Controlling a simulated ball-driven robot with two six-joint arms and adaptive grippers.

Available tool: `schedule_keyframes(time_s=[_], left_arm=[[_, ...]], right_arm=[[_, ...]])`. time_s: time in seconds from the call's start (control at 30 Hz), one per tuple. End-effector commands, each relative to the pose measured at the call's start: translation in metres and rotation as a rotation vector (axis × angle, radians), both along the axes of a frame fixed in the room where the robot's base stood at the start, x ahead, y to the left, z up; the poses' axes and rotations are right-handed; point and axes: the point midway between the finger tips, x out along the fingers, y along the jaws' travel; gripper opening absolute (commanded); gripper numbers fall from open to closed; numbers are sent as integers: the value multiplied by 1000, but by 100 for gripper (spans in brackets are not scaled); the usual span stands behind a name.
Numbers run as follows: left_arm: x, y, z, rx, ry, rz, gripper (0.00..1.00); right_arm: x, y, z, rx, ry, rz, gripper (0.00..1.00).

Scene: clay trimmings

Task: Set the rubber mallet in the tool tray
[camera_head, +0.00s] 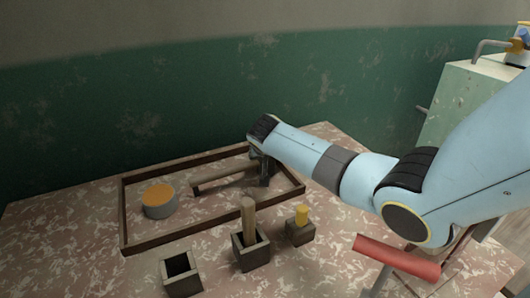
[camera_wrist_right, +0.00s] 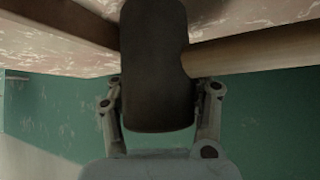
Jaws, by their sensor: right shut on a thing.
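The rubber mallet has a dark head (camera_wrist_right: 157,65) and a pale wooden handle (camera_head: 224,176). My right gripper (camera_head: 264,177) is shut on the mallet's head, and in the right wrist view its two fingers (camera_wrist_right: 160,120) sit on either side of it. The handle points left in the head view, over the inside of the tool tray, a low dark-wood frame (camera_head: 123,215) on the table. I cannot tell whether the mallet touches the tray floor. My left gripper is not in view.
A round tin with an orange top (camera_head: 160,201) stands in the tray's left part. In front are an empty square holder (camera_head: 181,277), one with a wooden stick (camera_head: 250,252) and one with a yellow peg (camera_head: 300,234). A red cylinder (camera_head: 397,257) is at front right.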

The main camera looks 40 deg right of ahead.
Motion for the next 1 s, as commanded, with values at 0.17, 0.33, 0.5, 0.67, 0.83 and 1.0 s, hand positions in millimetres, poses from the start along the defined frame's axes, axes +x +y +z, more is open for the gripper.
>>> schedule_keyframes(time_s=[0.17,0.33,0.5,0.67,0.83,1.0], left_arm=[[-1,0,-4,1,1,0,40],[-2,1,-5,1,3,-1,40],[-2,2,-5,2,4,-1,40],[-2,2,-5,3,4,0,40],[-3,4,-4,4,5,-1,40],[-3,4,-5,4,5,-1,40]], right_arm=[[1,0,-4,0,-2,0,0],[1,0,-5,0,-2,0,41],[1,0,-5,0,-1,1,64],[0,0,-6,0,0,0,74],[-1,0,-7,1,2,-1,74],[-5,4,-1,-1,0,1,74]])
